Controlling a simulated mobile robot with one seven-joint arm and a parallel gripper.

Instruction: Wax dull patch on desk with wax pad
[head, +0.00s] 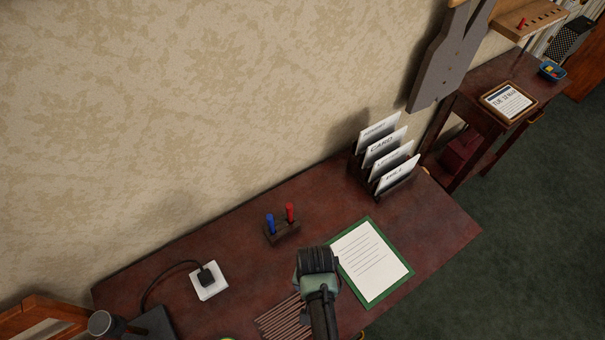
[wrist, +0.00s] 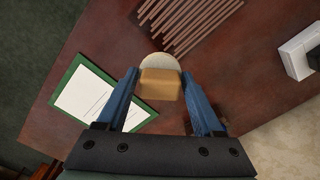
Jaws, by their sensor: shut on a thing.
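My gripper (wrist: 160,78) is shut on a tan block, which I take to be the wax pad (wrist: 160,86), held between its two blue fingers in the wrist view. A pale cream round shape (wrist: 160,61) shows just beyond the block; I cannot tell whether it is part of the pad or lies on the desk. The desk (head: 215,240) has a dark red-brown top. In the head view my wrist is over the desk's front part and hides the fingers and pad. I cannot clearly make out the dull patch, or whether the pad touches the desk.
Several thin brown rods (head: 283,318) lie close to my gripper. A green-bordered paper (head: 371,261) lies to the right. Behind stand a holder with blue and red pegs (head: 282,232) and a card rack (head: 384,165). A white socket box with a plug (head: 209,281) is left.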

